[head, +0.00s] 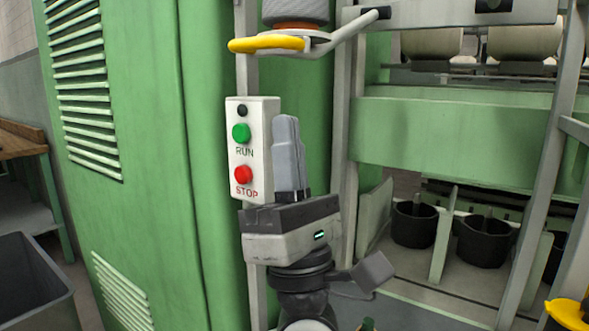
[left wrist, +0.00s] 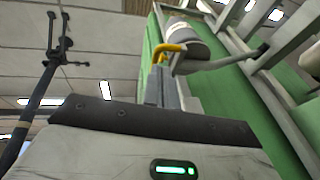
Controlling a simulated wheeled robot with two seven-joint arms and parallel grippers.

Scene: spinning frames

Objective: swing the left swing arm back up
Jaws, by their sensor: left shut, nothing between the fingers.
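The left swing arm (head: 345,33) is a pale metal lever with a yellow curved handle (head: 268,44) at its left end. It lies roughly level at the top of the head view, with the underside of a grey bobbin (head: 295,12) above it. My left gripper (head: 287,122) points up below the handle, fingers shut and empty, apart from it in the picture. In the left wrist view my fingers (left wrist: 164,82) point toward the handle (left wrist: 170,48); the bobbin (left wrist: 187,38) and lever (left wrist: 220,61) show beyond. Exact depth between fingertips and handle is unclear.
A control box with RUN and STOP buttons (head: 239,160) is just behind and left of my gripper. A green cabinet (head: 150,130) fills the left. Frame posts (head: 548,150) and black pots (head: 415,224) are at right. A grey bin (head: 33,290) stands lower left.

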